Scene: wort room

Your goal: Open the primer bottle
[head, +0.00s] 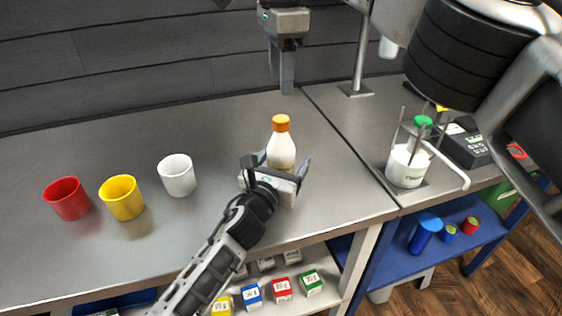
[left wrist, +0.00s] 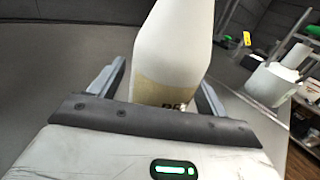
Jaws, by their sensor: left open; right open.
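The primer bottle (head: 281,151) is white with an orange cap (head: 281,123) and stands upright on the grey bench, the cap on it. My left gripper (head: 277,166) is low at the bottle, its open fingers on either side of the body. In the left wrist view the bottle (left wrist: 172,50), with a tan label, stands between the fingers with gaps showing; its cap is out of that view. My right gripper (head: 281,80) points down from the top of the head view, open and empty, appearing above the cap and apart from it.
Red (head: 67,198), yellow (head: 122,197) and white (head: 176,175) cups stand to the left. A white container (head: 407,166) with a green-topped item and rods stands right. Small labelled boxes (head: 283,289) sit on the shelf below. The bench behind the cups is clear.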

